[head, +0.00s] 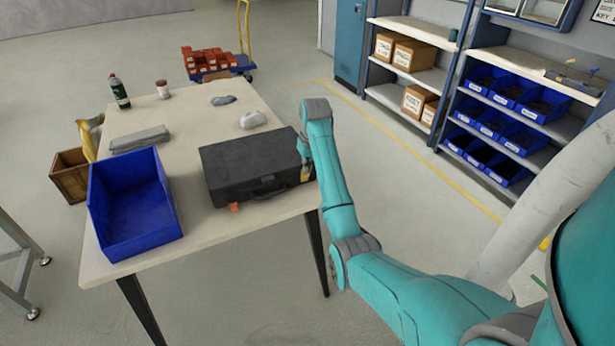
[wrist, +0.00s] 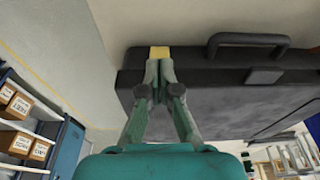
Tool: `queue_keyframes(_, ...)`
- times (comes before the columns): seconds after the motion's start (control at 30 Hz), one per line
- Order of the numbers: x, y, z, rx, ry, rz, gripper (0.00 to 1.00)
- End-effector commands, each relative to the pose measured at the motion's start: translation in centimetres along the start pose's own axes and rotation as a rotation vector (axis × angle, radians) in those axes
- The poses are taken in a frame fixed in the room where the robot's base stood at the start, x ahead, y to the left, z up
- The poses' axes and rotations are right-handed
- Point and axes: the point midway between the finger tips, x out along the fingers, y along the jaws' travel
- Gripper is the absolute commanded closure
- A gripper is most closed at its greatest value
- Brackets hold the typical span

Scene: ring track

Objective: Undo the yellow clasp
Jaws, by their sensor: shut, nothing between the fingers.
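A black case (head: 250,165) with a handle (head: 270,191) on its front lies on the table. The yellow clasp (head: 304,178) is at the right end of the case's front edge, partly hidden by my arm in the head view. In the wrist view the yellow clasp (wrist: 160,51) shows just beyond my fingertips, to the left of the handle. My gripper (wrist: 160,64) is shut and empty, with its tips at or against the clasp; I cannot tell whether they touch. An orange-red clasp (head: 233,207) is on the left part of the case front.
A blue bin (head: 132,215) stands left of the case on the pale table (head: 215,235). Shelves with blue bins stand at the right. Floor right of the table is clear.

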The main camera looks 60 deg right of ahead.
Motion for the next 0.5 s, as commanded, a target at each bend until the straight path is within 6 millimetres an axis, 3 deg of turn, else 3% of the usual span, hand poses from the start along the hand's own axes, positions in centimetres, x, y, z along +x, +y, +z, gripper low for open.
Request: queue_keyframes(0.5, 1.3, 0.0, 0.6, 0.000, -0.002, 0.000, 1.00)
